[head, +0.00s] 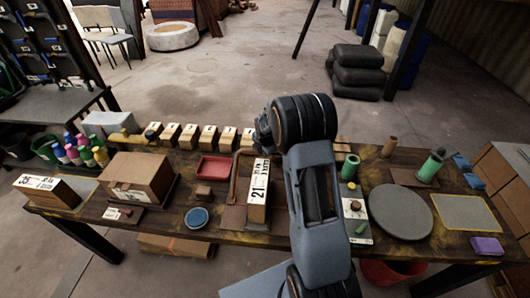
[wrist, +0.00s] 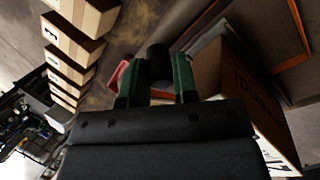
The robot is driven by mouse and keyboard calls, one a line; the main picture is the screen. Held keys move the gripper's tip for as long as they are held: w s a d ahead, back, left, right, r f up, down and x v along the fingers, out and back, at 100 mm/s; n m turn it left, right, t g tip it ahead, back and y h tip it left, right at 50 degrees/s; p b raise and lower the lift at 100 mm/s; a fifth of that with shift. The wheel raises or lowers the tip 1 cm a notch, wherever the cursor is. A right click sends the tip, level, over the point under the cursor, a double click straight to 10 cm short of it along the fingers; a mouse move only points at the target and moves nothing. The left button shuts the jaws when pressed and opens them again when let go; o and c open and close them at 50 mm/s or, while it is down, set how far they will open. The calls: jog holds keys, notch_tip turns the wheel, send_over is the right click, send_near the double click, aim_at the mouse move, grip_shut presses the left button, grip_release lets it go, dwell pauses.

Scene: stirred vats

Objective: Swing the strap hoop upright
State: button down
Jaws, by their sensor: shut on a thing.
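The strap hoop (head: 235,178) looks like a thin brown frame beside the tall box labelled 21 (head: 258,205). In the wrist view brown bars, seemingly the hoop (wrist: 205,37), run close to the cardboard box (wrist: 235,85). I cannot tell its exact tilt. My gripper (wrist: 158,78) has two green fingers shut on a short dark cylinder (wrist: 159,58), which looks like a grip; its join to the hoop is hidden. In the head view my gripper (head: 262,136) is at the box's far end, and my arm hides its fingertips and much of the area to the right.
A row of small wooden blocks (head: 188,137) lines the back edge. A red tray (head: 215,167), a large carton (head: 138,178) and a blue round dish (head: 197,217) stand left. A grey disc (head: 400,212) and green cylinders (head: 350,167) stand right of my arm.

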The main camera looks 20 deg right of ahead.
jog(key=shift+s+a, duration=0.1)
jog(key=c, duration=0.9)
grip_release()
jog(key=b+v, duration=0.1)
jog(key=v, duration=1.2)
jog(key=shift+s+a+r, duration=0.1)
jog(key=shift+r, duration=0.3)
